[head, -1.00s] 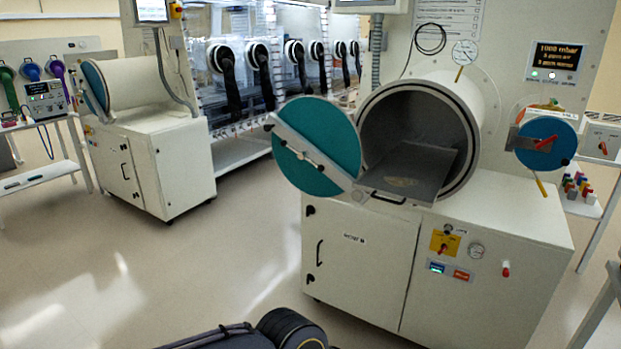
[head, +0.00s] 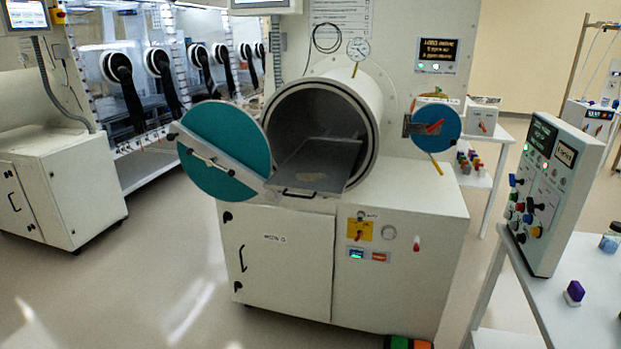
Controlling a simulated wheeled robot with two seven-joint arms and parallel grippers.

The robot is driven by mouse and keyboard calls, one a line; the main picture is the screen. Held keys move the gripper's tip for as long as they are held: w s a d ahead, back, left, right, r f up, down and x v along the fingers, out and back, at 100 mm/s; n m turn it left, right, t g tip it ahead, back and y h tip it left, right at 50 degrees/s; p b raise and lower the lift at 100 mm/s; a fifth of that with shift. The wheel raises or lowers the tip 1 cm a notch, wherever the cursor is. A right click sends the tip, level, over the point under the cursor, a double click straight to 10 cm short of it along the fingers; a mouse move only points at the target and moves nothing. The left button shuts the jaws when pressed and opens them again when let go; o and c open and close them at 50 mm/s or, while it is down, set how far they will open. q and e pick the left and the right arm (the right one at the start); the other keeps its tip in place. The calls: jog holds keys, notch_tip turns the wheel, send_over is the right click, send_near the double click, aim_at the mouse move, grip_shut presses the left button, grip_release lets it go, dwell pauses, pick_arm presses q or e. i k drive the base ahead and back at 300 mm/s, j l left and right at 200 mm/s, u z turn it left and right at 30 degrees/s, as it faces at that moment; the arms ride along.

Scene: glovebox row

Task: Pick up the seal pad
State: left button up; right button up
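I cannot tell for sure which thing is the seal pad. A small purple block with a pale base (head: 574,293) stands on the white side table (head: 590,325) at the lower right. Neither of my grippers is in view.
The chamber's teal round door (head: 225,140) hangs open to the left above a white cabinet (head: 285,262). A slanted control panel (head: 550,190) with coloured knobs stands on the side table, near a small jar (head: 610,240). Floor at the lower left is clear.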

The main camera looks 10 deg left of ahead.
aim_at(574, 293)
jog(key=z, duration=0.45)
jog(key=i+j+z, duration=0.25)
jog(key=i+z, duration=0.2)
jog(key=i+j+z, duration=0.5)
jog(key=i+j, duration=0.8)
